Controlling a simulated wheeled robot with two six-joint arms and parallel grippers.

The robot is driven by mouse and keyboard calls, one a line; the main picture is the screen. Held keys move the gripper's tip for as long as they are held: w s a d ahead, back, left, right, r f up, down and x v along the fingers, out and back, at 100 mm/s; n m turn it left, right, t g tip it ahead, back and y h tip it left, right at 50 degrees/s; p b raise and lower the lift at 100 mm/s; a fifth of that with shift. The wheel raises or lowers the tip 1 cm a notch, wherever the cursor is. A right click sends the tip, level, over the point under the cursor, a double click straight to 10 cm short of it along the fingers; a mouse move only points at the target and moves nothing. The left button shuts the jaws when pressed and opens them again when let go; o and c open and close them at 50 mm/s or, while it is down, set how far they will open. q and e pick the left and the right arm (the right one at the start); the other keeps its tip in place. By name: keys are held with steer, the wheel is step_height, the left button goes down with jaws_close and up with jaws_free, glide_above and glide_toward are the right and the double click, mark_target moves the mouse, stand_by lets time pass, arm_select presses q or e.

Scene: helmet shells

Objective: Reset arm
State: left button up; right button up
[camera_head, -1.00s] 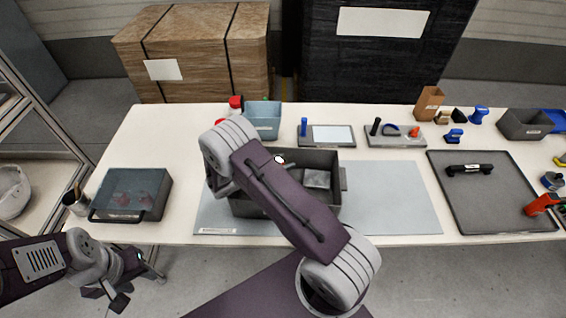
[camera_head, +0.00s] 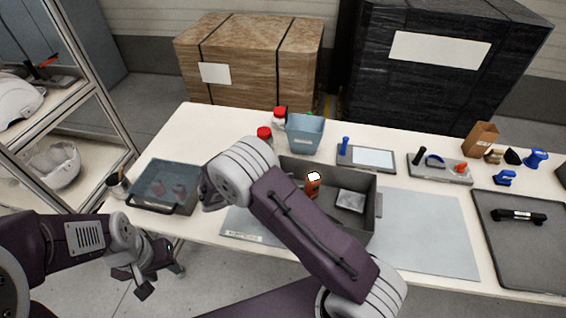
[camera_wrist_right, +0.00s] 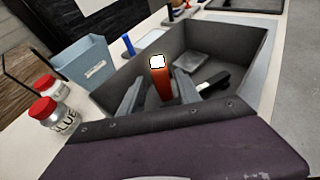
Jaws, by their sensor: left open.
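My left gripper (camera_head: 143,278) hangs open and empty in front of the table's left end, below the tabletop, in the head view. My right arm reaches over the grey bin (camera_head: 375,205), and its forearm hides the right gripper in that view. In the right wrist view the right gripper's grey fingers (camera_wrist_right: 158,92) point into the bin. An orange-red object with a white top (camera_wrist_right: 161,82) stands between them; I cannot tell whether they touch it. It also shows in the head view (camera_head: 313,188). A grey block and a black-handled item (camera_wrist_right: 214,80) lie in the bin.
Left of the bin are a clear-lidded box (camera_head: 165,185) and a dark cup (camera_head: 117,184). Behind it stand a blue bin (camera_head: 305,134) and red-capped bottles (camera_head: 265,134). A shelf rack (camera_head: 75,120) is at far left. The mat (camera_head: 430,235) right of the bin is clear.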

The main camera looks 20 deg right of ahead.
steer(key=shift+d, duration=0.1)
steer(key=s+d+r+m+g+y, duration=0.1)
steer(key=s+d+r+m+g, duration=0.2)
steer(key=d+r, duration=0.4)
steer(key=s+d+m+g+y, duration=0.1)
steer(key=s+m+g+y, duration=0.1)
steer(key=s+m+y, duration=0.6)
steer(key=s+a+f+m+t+y, duration=0.3)
steer(key=a+f+m, duration=0.3)
steer(key=a+m, duration=0.3)
steer(key=shift+s+a+t+y, duration=0.4)
steer(key=shift+s+a+y, duration=0.1)
steer(key=shift+a+y, duration=0.25)
